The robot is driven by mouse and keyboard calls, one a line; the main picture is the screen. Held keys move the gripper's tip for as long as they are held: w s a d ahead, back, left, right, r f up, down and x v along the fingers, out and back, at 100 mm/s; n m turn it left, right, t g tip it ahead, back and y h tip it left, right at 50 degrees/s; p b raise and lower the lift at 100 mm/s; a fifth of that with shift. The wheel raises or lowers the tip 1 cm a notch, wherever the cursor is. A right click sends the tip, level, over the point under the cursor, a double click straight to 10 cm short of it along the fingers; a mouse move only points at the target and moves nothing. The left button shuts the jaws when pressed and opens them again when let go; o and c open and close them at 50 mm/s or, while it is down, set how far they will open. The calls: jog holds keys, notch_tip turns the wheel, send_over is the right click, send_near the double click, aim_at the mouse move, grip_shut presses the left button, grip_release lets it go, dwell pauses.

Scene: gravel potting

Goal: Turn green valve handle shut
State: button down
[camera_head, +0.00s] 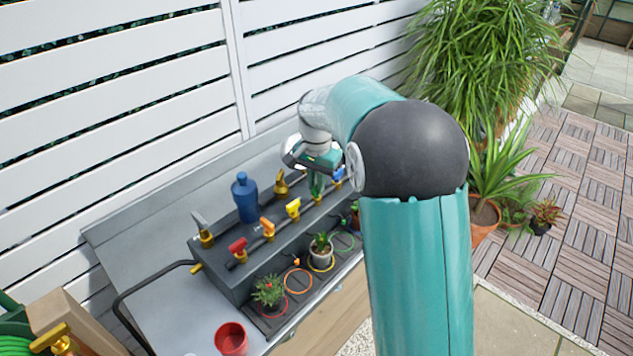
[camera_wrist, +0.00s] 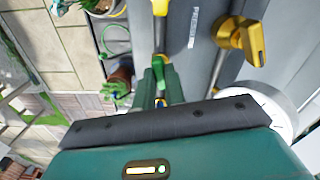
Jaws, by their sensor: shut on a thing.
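The green valve handle (camera_head: 317,184) stands on the dark grey manifold block (camera_head: 222,272), between the yellow handle (camera_head: 293,208) and the blue handle (camera_head: 338,173). My gripper (camera_head: 318,172) reaches down over it from behind and is shut on it. The wrist view also shows the green handle (camera_wrist: 163,80) at the jaws, with the yellow handle (camera_wrist: 160,7) beyond. My gripper's body hides part of the handle, so its exact angle is hard to tell.
Red (camera_head: 237,246) and orange (camera_head: 266,226) handles stand further left. A brass valve (camera_head: 281,184) and a blue bottle (camera_head: 245,198) stand close behind. Small potted plants (camera_head: 320,248) and coloured rings sit in front. A white slatted fence (camera_head: 120,120) closes the back.

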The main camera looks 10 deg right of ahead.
jog(key=shift+r+m, duration=0.1)
jog(key=shift+m, duration=1.1)
jog(key=c, duration=1.5)
grip_release()
jog(key=shift+o, duration=0.2)
notch_tip(320, 180, up, 14)
